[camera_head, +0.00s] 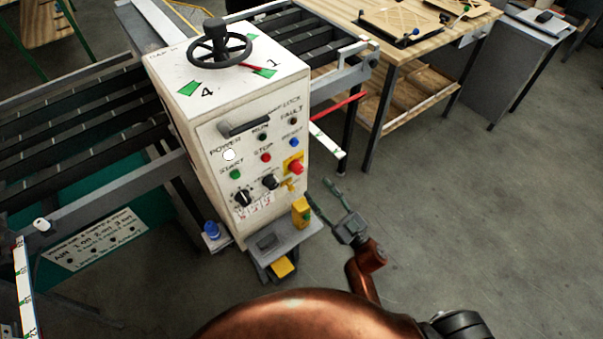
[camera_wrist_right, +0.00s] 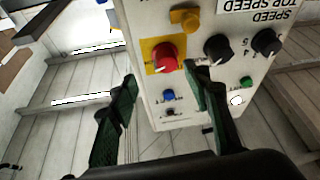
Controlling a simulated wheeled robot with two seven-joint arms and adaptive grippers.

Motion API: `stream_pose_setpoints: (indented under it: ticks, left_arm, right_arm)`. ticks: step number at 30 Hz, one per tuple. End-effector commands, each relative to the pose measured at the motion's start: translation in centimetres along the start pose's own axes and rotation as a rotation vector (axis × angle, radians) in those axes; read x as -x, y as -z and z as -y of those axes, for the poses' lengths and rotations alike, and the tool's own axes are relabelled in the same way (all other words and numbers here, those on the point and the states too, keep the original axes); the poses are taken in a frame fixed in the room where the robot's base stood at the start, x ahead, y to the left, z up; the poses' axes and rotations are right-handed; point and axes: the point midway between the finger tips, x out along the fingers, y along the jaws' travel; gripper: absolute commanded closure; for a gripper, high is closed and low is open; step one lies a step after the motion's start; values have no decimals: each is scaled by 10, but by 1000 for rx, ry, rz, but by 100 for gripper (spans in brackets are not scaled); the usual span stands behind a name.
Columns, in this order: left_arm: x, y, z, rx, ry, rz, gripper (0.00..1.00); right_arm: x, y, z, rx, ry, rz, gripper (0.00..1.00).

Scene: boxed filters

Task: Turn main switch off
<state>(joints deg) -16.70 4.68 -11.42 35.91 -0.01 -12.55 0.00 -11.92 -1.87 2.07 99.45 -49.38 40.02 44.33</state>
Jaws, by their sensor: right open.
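The main switch, a red knob on a yellow plate (camera_head: 295,167), sits at the right side of the white control box's front panel (camera_head: 219,140). The red knob also shows in the right wrist view (camera_wrist_right: 166,56), upside down there. My right gripper (camera_head: 320,192) is open and empty, just right of the box and a little below the knob in the head view. In the right wrist view its fingers (camera_wrist_right: 161,76) spread to either side below the knob, apparently not touching it. A white lamp under POWER (camera_head: 229,155) looks bright. My left gripper is not in view.
A yellow latch piece (camera_wrist_right: 184,20) and black dials (camera_wrist_right: 217,48) are close to the knob. A yellow box (camera_head: 301,213) stands on a grey ledge (camera_head: 288,240) below the panel. A handwheel (camera_head: 220,45) tops the box. Open floor lies to the right.

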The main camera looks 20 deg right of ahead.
Motion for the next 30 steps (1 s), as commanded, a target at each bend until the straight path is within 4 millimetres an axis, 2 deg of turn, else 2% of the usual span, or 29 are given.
stream_pose_setpoints:
  ticks: [5,9,18,29,30]
  left_arm:
    - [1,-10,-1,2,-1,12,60]
    - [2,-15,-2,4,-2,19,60]
    - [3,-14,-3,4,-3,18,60]
    - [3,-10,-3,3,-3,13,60]
    - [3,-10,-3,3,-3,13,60]
  right_arm:
    - [-16,8,8,-1,29,-26,56]
    - [-38,9,8,-2,28,-25,56]
    - [-75,8,8,-2,26,-21,56]
    - [-80,7,9,-1,26,-19,56]
    - [-80,7,9,-1,26,-19,58]
